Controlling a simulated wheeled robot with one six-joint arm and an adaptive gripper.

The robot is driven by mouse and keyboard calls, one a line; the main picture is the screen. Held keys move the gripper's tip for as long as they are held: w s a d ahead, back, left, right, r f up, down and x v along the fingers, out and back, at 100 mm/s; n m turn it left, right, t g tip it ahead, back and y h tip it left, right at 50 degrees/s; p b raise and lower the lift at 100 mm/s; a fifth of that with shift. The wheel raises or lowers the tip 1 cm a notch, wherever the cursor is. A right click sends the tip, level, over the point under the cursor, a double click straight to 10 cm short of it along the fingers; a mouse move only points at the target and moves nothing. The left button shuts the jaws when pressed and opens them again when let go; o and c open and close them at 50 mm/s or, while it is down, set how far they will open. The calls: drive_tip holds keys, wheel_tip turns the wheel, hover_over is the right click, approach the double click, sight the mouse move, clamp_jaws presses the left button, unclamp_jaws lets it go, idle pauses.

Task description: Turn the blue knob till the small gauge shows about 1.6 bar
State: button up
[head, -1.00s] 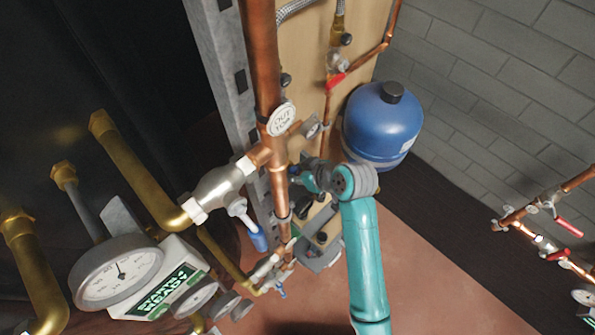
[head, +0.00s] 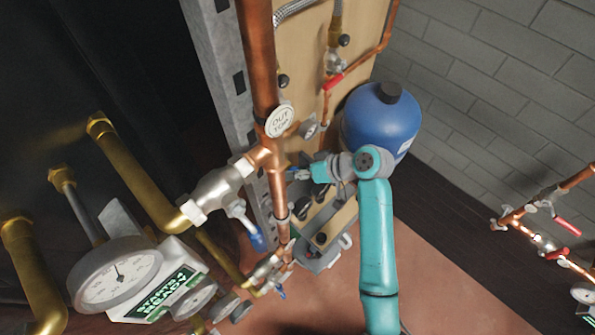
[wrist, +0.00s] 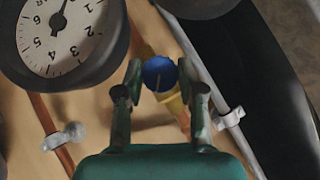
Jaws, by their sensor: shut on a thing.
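The blue knob (wrist: 159,74) sits between the two fingertips of my gripper (wrist: 160,88) in the wrist view. It is round, with a thin line on its face, on a brass fitting. My gripper is shut on it. The small gauge (wrist: 60,40), white with black numbers, fills the wrist view's upper left, its top cut off. Its needle points upward; I cannot read the value surely. The knob is not clear there.
A thick copper pipe (head: 258,60) stands just left of my gripper. A blue tank (head: 380,122) is close behind my arm. A blue-handled valve (head: 245,222) and a large gauge (head: 118,272) are at left. Open floor lies at lower right.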

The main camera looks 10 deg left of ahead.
drive_tip(key=o, duration=1.1)
drive_tip(key=shift+o, duration=0.2)
drive_tip(key=v, duration=1.2)
